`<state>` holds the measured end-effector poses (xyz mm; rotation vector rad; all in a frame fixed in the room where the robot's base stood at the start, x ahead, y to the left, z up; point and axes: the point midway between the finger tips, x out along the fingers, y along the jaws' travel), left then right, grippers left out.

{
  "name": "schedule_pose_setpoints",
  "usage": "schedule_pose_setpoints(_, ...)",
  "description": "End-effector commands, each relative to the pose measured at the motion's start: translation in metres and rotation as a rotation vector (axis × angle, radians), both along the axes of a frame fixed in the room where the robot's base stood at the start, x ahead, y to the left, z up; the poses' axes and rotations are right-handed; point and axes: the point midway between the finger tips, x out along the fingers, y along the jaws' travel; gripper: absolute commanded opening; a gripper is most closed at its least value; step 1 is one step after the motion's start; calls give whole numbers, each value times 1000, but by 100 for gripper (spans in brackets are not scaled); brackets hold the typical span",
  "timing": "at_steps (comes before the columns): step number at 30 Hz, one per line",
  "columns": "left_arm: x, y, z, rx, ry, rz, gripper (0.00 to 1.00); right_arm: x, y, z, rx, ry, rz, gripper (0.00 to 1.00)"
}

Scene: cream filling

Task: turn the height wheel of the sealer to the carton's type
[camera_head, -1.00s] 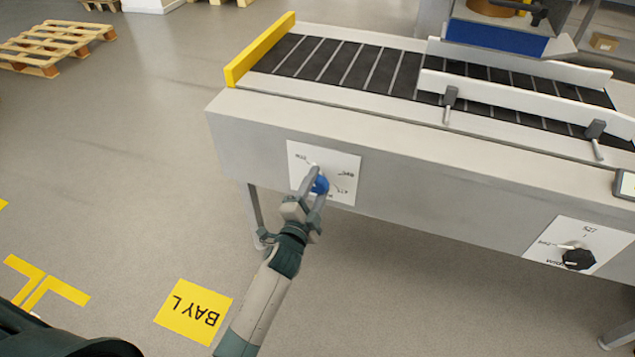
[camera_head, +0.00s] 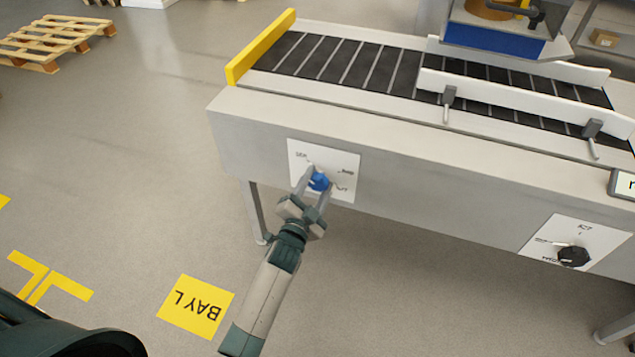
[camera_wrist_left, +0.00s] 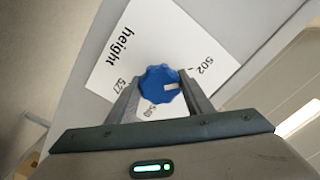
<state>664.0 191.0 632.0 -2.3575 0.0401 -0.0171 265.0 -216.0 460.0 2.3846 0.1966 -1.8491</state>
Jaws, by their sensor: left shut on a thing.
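The blue height wheel (camera_head: 319,181) sits on a white dial plate (camera_head: 345,165) on the sealer's front side. It also shows in the left wrist view (camera_wrist_left: 158,84), with a pale pointer mark on its right side, towards the tick by "502". The plate (camera_wrist_left: 112,62) reads "height", "502", "527" and a third, partly hidden number. My left gripper (camera_head: 313,187) is shut on the blue wheel, one finger on each side; its fingers also frame the wheel in the wrist view (camera_wrist_left: 158,95). My right gripper is out of view.
The sealer's roller bed (camera_head: 345,62) runs above, with a yellow end bar (camera_head: 262,46) and white side guides (camera_head: 520,97). A second dial with a black knob (camera_head: 573,256) is at the lower right. Floor is clear around the "BAY L" sign (camera_head: 196,307). A pallet (camera_head: 50,42) lies far left.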

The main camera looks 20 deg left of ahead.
Motion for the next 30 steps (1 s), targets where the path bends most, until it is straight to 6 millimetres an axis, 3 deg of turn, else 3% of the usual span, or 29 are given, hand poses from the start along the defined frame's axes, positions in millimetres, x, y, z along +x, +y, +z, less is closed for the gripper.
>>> schedule_pose_setpoints(1,0,1,-1,1,2,1,24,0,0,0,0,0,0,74)
schedule_pose_setpoints(2,0,1,-1,1,2,1,49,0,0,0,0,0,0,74)
schedule_pose_setpoints(4,0,1,-1,1,2,1,65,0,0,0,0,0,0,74)
schedule_pose_setpoints(20,-10,0,-1,2,1,0,65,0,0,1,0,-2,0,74)
schedule_pose_setpoints(30,-59,2,-1,2,3,0,65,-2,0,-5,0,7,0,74)
